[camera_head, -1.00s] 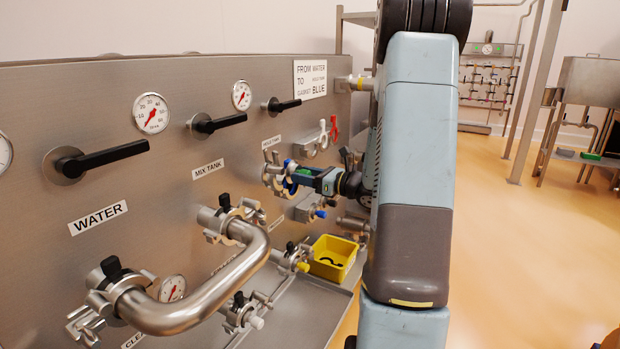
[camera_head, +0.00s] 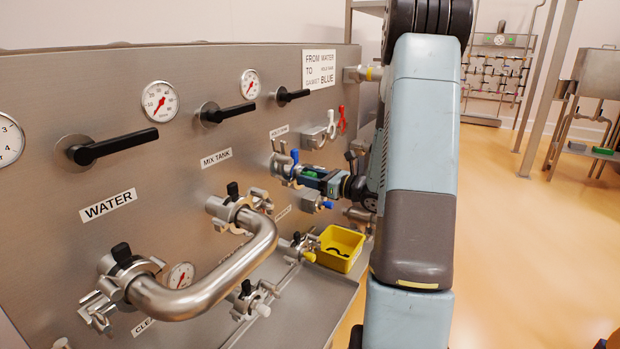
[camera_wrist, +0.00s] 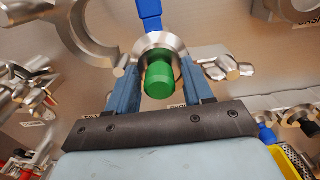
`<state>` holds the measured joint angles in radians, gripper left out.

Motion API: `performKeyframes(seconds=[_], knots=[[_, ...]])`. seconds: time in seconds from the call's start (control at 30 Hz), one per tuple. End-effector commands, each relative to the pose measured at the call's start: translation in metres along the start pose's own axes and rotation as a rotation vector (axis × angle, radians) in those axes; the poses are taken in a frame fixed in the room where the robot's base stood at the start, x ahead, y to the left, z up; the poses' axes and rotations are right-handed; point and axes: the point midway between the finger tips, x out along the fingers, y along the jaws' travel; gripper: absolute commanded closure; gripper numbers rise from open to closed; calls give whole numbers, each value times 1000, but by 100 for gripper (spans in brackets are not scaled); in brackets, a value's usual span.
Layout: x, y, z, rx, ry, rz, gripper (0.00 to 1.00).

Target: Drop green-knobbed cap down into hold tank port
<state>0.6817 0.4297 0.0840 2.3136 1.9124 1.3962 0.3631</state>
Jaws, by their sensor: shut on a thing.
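The cap is a steel disc with a green knob (camera_wrist: 158,80), seen in the wrist view between the two blue fingers of my gripper (camera_wrist: 160,72). My gripper is shut on the knob. In the head view my gripper (camera_head: 302,174) is at the hold tank fitting (camera_head: 280,165), under the small label (camera_head: 279,131). A blue tab (camera_head: 294,157) stands up there; it also shows above the cap in the wrist view (camera_wrist: 150,14). The cap hides the port mouth, and I cannot tell whether it is seated or just in front.
A bent steel pipe (camera_head: 222,272) juts from the panel (camera_head: 60,150) at the lower left. A yellow bin (camera_head: 340,250) is below my gripper. An open steel clamp half (camera_wrist: 88,40) shows left of the cap.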

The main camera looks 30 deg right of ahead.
Motion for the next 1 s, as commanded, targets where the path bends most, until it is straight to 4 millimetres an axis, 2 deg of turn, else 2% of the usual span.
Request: performKeyframes(seconds=[0.67,0.7,1.0], knots=[[0,1,-7,2,1,2,85],[0,1,-7,1,1,2,46],[1,1,-6,1,1,2,19]])
